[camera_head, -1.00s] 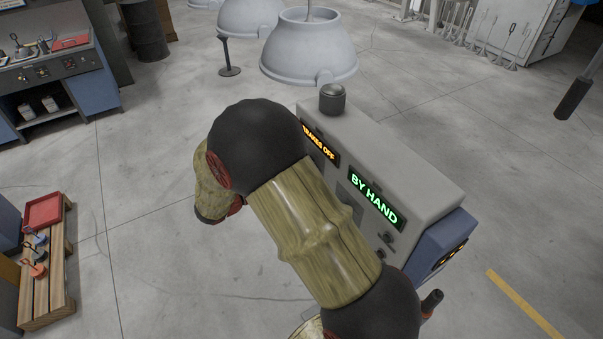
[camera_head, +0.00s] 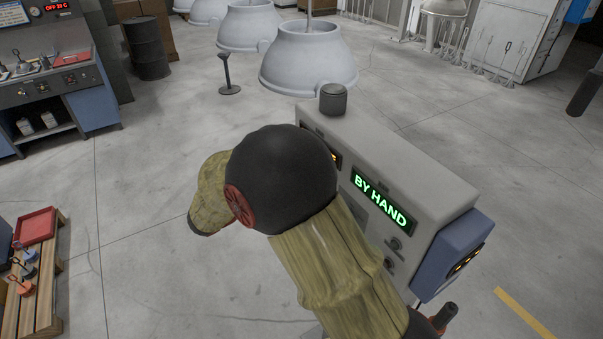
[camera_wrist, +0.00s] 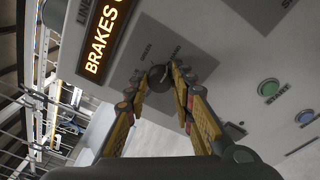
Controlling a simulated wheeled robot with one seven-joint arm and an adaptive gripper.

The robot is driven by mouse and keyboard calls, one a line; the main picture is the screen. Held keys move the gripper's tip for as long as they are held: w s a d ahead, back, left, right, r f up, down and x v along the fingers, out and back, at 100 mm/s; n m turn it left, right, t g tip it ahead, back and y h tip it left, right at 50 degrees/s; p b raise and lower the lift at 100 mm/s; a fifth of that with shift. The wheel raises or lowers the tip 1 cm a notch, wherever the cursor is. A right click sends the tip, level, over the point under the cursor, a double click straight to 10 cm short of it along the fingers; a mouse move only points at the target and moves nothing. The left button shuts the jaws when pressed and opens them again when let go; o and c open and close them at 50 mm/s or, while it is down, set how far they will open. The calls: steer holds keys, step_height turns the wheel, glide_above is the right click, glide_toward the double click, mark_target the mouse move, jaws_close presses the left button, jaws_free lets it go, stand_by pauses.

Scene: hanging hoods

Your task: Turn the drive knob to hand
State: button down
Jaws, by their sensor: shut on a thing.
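The drive knob (camera_wrist: 159,80) is a small dark round knob on the grey control panel, seen in the wrist view with small lettering around it, too blurred to read fully. My gripper (camera_wrist: 161,82) has its yellow-and-black fingers closed on the knob, one on each side. In the head view the control box (camera_head: 420,171) shows a green lit "BY HAND" sign (camera_head: 382,200). My arm hides the knob and gripper there.
An orange "BRAKES" sign (camera_wrist: 103,38) is on the panel beside the knob. A green start button (camera_wrist: 268,88) and a pale button (camera_wrist: 304,117) are to the right. A grey cap (camera_head: 333,99) tops the box. Open floor lies to the left.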

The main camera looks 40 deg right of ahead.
steer(key=shift+f, duration=0.2)
steer(key=c, duration=1.5)
jaws_free()
steer(key=shift+r, duration=0.15)
steer(key=w+a, duration=0.1)
steer(key=a, duration=1.1)
steer(key=shift+w, duration=0.35)
